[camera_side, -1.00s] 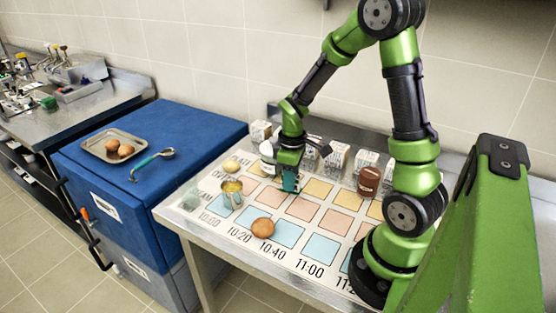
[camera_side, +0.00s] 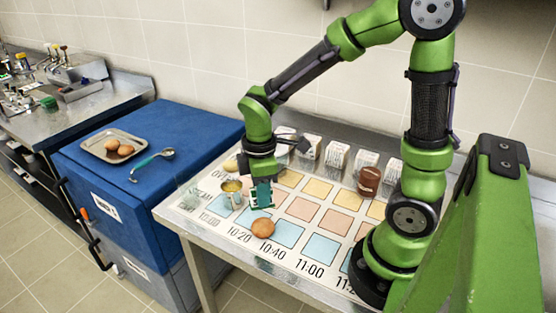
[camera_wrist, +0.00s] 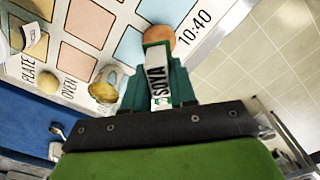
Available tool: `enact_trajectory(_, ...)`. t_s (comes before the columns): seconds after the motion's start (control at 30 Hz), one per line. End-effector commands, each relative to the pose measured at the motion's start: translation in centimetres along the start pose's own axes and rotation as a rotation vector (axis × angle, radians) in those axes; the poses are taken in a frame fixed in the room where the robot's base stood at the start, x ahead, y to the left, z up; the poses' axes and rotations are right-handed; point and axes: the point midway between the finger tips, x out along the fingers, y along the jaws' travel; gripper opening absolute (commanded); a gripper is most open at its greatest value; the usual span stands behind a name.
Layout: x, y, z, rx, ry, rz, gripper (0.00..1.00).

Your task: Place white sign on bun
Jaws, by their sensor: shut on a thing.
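The white sign (camera_wrist: 157,75), lettered SOYA, is held between the teal fingers of my gripper (camera_side: 262,203). In the wrist view my gripper (camera_wrist: 158,62) is shut on it. In the side view the fingers mostly hide the sign. The brown round bun (camera_side: 263,228) lies on the printed mat near the 10:20 and 10:40 labels. My gripper is above and behind it in the side view. In the wrist view the bun (camera_wrist: 158,36) shows just beyond the fingertips, partly covered by them. I cannot tell whether the sign touches it.
A metal cup with yellow contents (camera_side: 232,187) stands close left of my gripper. A pale round bun (camera_side: 231,165) is behind it. A tray (camera_side: 94,147) with round brown items and a spoon (camera_side: 152,160) lie on the blue cabinet.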

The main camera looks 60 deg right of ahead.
Motion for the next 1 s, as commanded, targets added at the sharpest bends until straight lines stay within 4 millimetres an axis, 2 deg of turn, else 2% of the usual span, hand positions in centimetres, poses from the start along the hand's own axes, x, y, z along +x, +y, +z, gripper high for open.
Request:
enact_trajectory(0.4, 5.4, 0.0, 0.1, 0.004, -0.001, -0.002, 0.00)
enact_trajectory(0.83, 6.1, 0.1, 0.0, 0.004, 0.001, 0.001, 0.00)
enact_trajectory(0.87, 6.1, 0.1, 0.0, 0.004, 0.002, 0.001, 0.28)
enact_trajectory(1.0, 6.1, 0.1, 0.0, 0.005, 0.002, 0.001, 0.49)
